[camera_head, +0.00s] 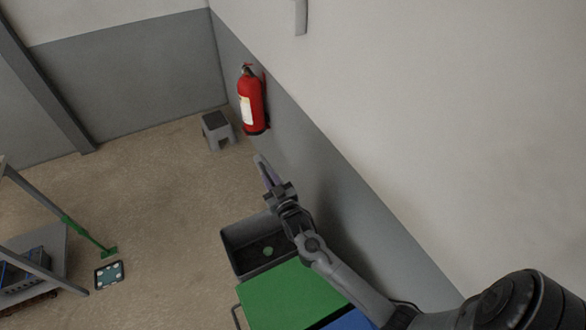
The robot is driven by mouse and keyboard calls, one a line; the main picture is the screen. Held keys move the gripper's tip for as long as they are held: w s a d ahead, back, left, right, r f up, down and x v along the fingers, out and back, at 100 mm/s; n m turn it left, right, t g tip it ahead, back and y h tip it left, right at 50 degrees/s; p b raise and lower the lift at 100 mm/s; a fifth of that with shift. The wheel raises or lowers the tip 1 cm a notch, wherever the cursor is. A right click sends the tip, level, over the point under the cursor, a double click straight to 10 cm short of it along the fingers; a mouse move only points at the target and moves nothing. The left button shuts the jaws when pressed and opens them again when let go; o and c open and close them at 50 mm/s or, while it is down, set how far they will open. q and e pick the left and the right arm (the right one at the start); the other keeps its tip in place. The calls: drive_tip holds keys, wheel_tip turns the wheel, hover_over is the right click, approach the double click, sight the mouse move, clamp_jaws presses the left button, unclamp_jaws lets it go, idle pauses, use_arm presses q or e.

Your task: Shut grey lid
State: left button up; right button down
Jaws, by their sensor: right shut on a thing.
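The grey bin (232,258) stands open at the lower middle, with a dark inside and a small green thing (268,251) at its bottom. A slim grey piece (262,168), seen almost edge-on, stands up beyond the bin near the wall; it looks like the raised grey lid. My right gripper (276,187) is at its lower end, above the bin's far edge, and is shut on it. The fingertips are small and partly hidden by the gripper body. My left gripper is out of view.
A green lid (285,296) and a blue lid (352,321) lie beside the grey bin, partly behind my right arm. The wall runs close along the right. A fire extinguisher (252,103) and grey stool (217,130) are farther back. Open floor lies left of the bin.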

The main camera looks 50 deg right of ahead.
drive_tip(key=w+a+f+b, duration=0.1)
drive_tip(key=w+a+f, duration=0.1)
drive_tip(key=a, duration=0.3)
drive_tip(key=shift+f, duration=0.35)
drive_tip(key=c, duration=1.1)
unclamp_jaws()
drive_tip(key=shift+s, duration=0.1)
